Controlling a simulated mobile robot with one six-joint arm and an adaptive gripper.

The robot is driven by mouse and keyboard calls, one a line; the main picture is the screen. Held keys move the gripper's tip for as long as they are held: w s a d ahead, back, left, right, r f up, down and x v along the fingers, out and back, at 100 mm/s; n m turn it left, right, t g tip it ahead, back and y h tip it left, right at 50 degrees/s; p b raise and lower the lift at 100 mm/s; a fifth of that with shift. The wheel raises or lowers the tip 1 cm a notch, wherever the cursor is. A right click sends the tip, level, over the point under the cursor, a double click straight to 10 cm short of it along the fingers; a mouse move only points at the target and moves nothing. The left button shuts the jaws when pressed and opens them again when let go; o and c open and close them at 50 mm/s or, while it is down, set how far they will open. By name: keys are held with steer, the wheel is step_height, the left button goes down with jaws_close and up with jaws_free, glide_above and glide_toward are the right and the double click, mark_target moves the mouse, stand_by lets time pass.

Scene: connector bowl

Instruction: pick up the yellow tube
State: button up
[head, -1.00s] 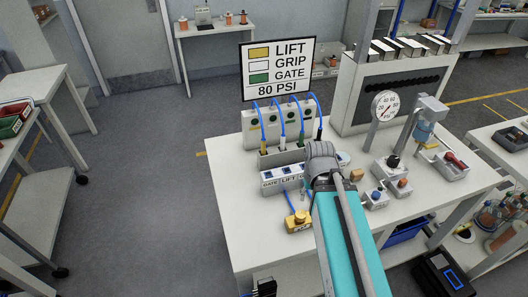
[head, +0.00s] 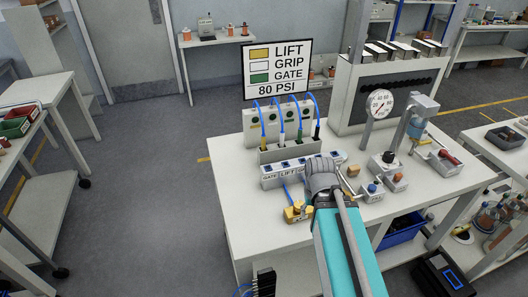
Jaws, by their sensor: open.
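The yellow tube (head: 263,143) is a blue hose ending in a yellow connector. It stands at the left of the row in a grey holder (head: 270,157), in front of the white valve boxes. Tubes with white (head: 282,141), green (head: 300,134) and black (head: 317,131) ends stand to its right. My gripper (head: 324,187) is open, low and to the right of the yellow tube, apart from it in the picture. My wrist hides most of its fingers, and I see nothing held.
A labelled socket block (head: 285,177) lies in front of the holder, partly behind my wrist. A yellow block (head: 297,213) sits near the front. A gauge (head: 380,104), small fittings and a tray (head: 444,163) stand to the right. The left front of the table (head: 235,215) is clear.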

steer(key=f+b, duration=0.4)
steer(key=s+f+b, duration=0.1)
steer(key=f+b, duration=0.1)
steer(key=shift+f, duration=0.25)
steer(key=shift+w+a, duration=0.1)
steer(key=shift+a, duration=0.05)
steer(key=shift+c, duration=0.2)
